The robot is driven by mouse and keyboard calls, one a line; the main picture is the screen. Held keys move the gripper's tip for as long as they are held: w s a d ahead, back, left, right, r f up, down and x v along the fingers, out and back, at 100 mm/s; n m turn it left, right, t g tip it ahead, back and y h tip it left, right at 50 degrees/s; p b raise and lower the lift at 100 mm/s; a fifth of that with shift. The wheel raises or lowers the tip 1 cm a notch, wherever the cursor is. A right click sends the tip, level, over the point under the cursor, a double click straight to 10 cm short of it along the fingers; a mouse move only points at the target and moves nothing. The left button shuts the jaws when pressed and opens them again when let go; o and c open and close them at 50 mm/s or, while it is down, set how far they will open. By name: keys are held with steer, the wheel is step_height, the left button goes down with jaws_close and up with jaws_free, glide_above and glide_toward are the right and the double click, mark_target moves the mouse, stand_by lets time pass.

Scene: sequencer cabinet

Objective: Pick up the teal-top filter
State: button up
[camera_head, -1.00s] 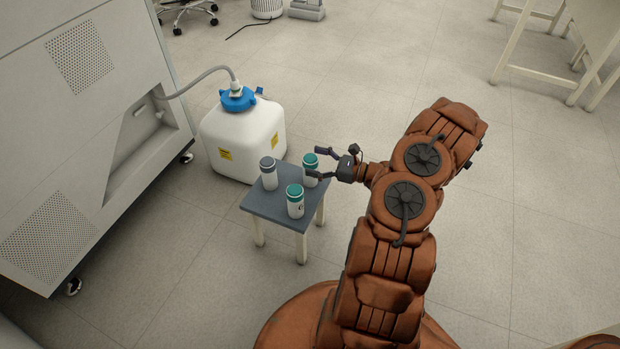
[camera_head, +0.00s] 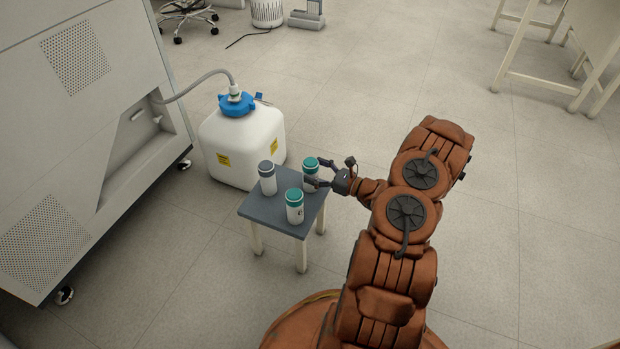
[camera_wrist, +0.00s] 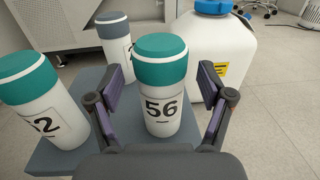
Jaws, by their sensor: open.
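A white filter with a teal top (camera_head: 310,172) stands upright at the right back of a small grey-topped table (camera_head: 262,210). In the wrist view this teal-top filter (camera_wrist: 161,92) reads 56 and stands between my fingers. My gripper (camera_head: 316,173) is open around it, with a gap showing on each side in the wrist view (camera_wrist: 160,100). A second teal-top filter (camera_head: 295,207) stands at the front of the table; its label, partly seen in the wrist view (camera_wrist: 45,110), ends in 2. A grey-top filter (camera_head: 267,178) stands at the back left.
A white jug with a blue cap (camera_head: 243,145) stands on the floor behind the table, a hose running to the large cabinet (camera_head: 80,130) at left. Open floor (camera_head: 480,230) lies to the right.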

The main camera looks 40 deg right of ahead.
steer(key=shift+x, duration=0.85)
jaws_close()
